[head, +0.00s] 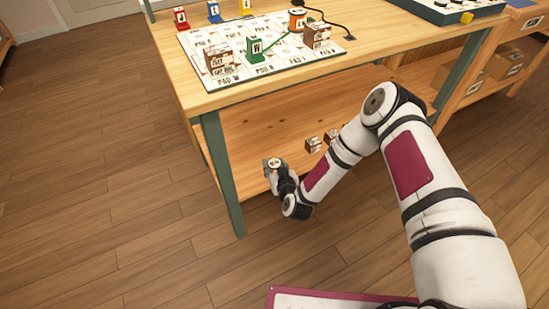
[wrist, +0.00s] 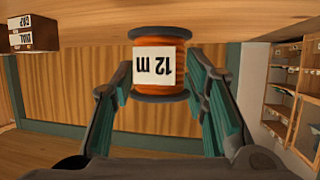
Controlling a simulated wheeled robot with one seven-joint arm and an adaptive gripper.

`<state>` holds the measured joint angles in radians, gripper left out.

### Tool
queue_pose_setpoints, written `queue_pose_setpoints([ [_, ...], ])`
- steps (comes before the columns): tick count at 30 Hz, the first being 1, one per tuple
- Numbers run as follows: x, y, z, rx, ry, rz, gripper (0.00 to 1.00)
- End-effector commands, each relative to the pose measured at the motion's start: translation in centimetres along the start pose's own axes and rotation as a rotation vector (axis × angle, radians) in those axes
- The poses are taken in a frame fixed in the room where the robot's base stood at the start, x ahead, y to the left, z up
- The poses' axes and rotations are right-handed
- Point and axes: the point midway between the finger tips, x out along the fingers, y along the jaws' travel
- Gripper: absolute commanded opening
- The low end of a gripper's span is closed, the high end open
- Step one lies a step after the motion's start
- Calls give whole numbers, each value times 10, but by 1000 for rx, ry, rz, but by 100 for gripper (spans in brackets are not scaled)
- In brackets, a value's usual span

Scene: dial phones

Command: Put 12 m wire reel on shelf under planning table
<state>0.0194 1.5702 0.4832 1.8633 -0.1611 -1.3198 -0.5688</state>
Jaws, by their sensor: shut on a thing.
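The 12 m wire reel (wrist: 165,65) is orange with dark grey flanges and a white label. It is between the fingers of my gripper (wrist: 162,85), which is shut on it. The wrist view is upside down, so the label reads inverted. In the head view my gripper (head: 275,170) is low, at the front edge of the shelf (head: 240,137) under the planning table (head: 195,95), near the table's left front leg. The reel's orange body does not show clearly there. I cannot tell whether the reel touches the shelf.
Small brown-and-white boxes (head: 313,144) stand on the shelf right of my gripper; one shows in the wrist view (wrist: 34,33). A green table leg (head: 222,175) is close on the left. Another orange reel (head: 297,19) is on the tabletop. The shelf's left part looks bare.

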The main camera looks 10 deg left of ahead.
Motion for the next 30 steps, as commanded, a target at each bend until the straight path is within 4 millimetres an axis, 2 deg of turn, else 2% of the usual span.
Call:
queue_pose_setpoints([
  [1, 14, 2, -3, 0, 5, 2, 6],
  [6, 41, 4, -12, 2, 2, 2, 6],
  [16, 65, 6, -20, 1, 3, 1, 6],
  [18, 68, 6, -4, 4, -2, 2, 6],
  [22, 75, 5, 13, 2, -1, 0, 6],
  [30, 76, 5, 12, 0, 1, 0, 6],
])
